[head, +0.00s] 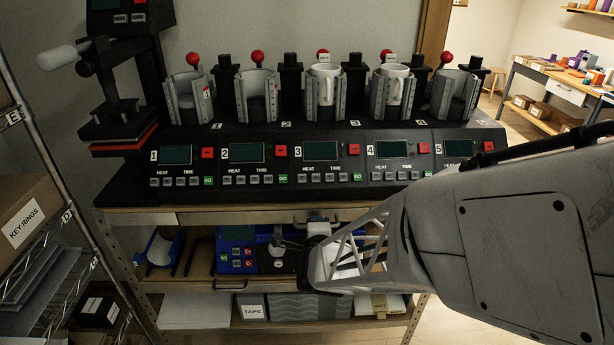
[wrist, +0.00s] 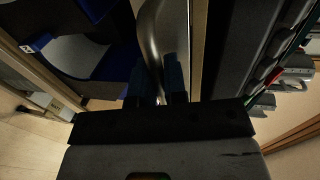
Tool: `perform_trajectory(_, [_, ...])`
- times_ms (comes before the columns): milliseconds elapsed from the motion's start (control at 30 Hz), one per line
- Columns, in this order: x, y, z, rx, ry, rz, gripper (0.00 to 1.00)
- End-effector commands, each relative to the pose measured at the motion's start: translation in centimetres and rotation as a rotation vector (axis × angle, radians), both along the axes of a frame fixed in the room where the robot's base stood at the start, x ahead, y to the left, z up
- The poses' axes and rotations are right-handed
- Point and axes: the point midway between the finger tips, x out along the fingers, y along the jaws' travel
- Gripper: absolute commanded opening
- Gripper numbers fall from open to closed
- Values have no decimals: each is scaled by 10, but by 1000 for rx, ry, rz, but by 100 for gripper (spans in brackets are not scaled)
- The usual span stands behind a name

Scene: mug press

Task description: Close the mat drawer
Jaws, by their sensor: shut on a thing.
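In the wrist view, the blue fingertips of my gripper (wrist: 161,86) are shut on the curved metal handle (wrist: 150,35). The pale wooden edge of the drawer (wrist: 198,40) runs beside it. How far the drawer stands open is hard to tell.
The mug press (head: 330,155), with several numbered stations, stands on the bench above. A wire rack (head: 60,215) stands at the left. Floor is clear at the lower right.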

Motion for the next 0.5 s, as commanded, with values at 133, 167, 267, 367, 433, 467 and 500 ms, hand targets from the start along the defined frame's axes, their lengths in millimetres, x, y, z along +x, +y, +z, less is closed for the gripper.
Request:
perform_trajectory(133, [3, 0, 2, 1, -3, 0, 0])
perform_trajectory(167, [3, 0, 2, 1, -3, 0, 0])
perform_trajectory(267, [3, 0, 2, 1, -4, -1, 0])
perform_trajectory(367, [3, 0, 2, 1, -4, -1, 22])
perform_trajectory(433, [3, 0, 2, 1, -3, -1, 32])
perform_trajectory(467, [3, 0, 2, 1, -3, -1, 36])
perform_trajectory(500, [3, 0, 2, 1, -3, -1, 36])
